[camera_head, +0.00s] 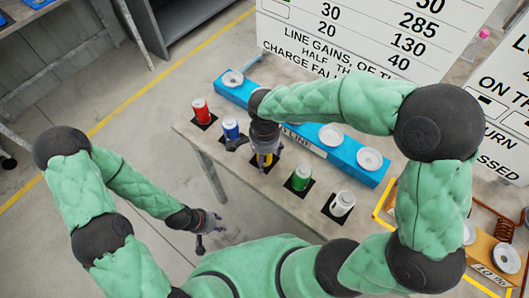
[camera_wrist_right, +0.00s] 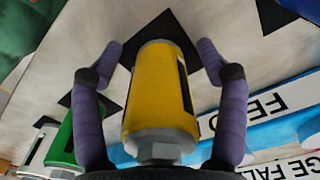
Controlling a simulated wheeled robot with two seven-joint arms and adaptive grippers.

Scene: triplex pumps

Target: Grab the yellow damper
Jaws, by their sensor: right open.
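The yellow damper (camera_wrist_right: 160,90) fills the middle of the right wrist view, a yellow cylinder with a grey hex end towards the camera. In the head view a little of it (camera_head: 265,160) shows under my right gripper (camera_head: 263,152). My right gripper (camera_wrist_right: 160,60) is open, with one purple finger on each side of the damper. A gap shows between the fingers and the damper. My left gripper (camera_head: 205,228) hangs low beside the table, away from the dampers; its finger state is unclear.
Red (camera_head: 202,111), blue (camera_head: 231,130), green (camera_head: 300,178) and white (camera_head: 341,204) dampers stand on black squares along the table (camera_head: 230,165). A blue rail (camera_head: 375,178) with white discs runs behind them. Big sign boards (camera_head: 370,40) stand beyond. An orange frame (camera_head: 480,250) is at right.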

